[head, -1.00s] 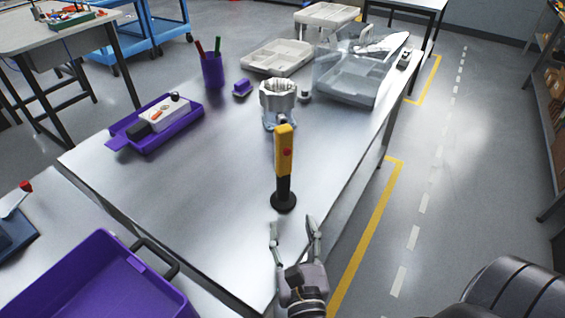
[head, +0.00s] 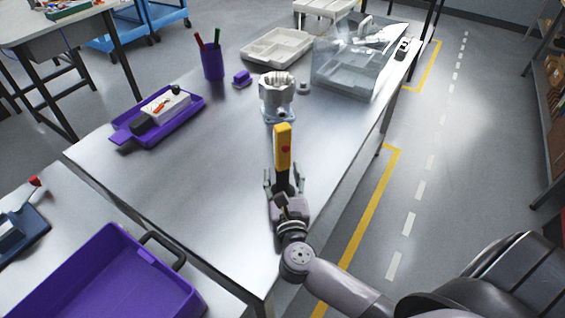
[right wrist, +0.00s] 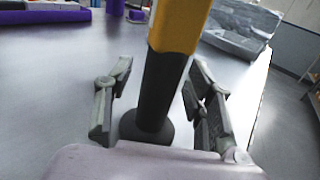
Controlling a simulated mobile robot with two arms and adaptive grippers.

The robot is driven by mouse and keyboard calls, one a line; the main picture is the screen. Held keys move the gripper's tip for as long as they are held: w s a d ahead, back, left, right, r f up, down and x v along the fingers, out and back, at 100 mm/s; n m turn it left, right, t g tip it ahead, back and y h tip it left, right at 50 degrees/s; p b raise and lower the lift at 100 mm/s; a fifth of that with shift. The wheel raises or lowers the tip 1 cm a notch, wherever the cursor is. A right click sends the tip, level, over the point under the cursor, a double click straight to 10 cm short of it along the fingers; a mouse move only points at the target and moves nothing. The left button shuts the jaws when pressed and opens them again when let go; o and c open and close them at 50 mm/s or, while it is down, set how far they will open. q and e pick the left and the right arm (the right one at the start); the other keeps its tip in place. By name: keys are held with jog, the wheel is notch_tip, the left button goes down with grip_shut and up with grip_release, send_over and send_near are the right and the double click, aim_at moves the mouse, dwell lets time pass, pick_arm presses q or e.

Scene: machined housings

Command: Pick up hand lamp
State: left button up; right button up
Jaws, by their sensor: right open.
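The hand lamp (head: 283,148) stands upright on the steel table, with a yellow upper body, a red button and a black lower part. In the right wrist view the lamp (right wrist: 168,75) shows its black handle and round base. My right gripper (head: 284,176) is open at the lamp's lower part. In the right wrist view the fingers of my right gripper (right wrist: 160,100) stand on either side of the black handle, with visible gaps. My left gripper is not in view.
A machined housing (head: 276,94) stands just behind the lamp. A purple tray (head: 188,112) with parts lies at left, near a purple pen cup (head: 213,62). A clear bin (head: 345,75) and a beige tray (head: 262,50) are at the back. The table's right edge is close.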

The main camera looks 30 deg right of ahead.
jog(key=shift+c, duration=0.5)
grip_shut()
